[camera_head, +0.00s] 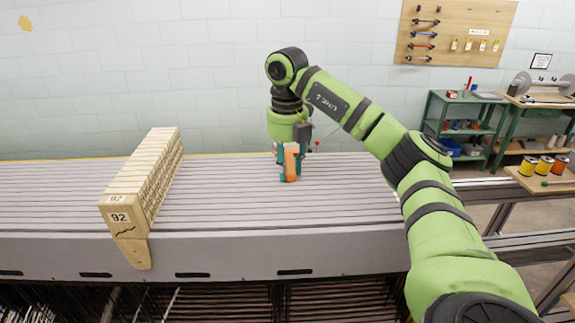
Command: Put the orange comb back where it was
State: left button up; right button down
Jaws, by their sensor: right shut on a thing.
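The orange comb (290,163) is a small orange piece in the middle of the view, over the grey slatted bench (345,200). My right gripper (289,175), at the end of the green arm from the right, points down and is shut on the comb. The fingers show teal on either side of it. The comb's lower end is close to the slats; I cannot tell whether it touches them. The gripper hides part of the comb. My left gripper is not in view.
A row of beige combs or blocks marked 92 (118,215) stands on the bench to the left. Slats between it and my gripper are clear. A tool board (455,12) hangs on the back wall. Green shelves (430,115) and yellow spools (528,167) are at the right.

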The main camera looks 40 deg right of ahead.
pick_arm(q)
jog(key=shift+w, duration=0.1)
pick_arm(e)
jog(key=c, duration=0.9)
grip_release()
jog(key=shift+s+f, duration=0.1)
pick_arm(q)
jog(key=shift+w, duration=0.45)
pick_arm(e)
jog(key=shift+r, duration=0.4)
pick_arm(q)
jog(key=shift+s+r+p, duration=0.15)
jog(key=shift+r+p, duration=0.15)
pick_arm(e)
notch_tip(320, 180, up, 12)
jog(key=shift+f, duration=0.2)
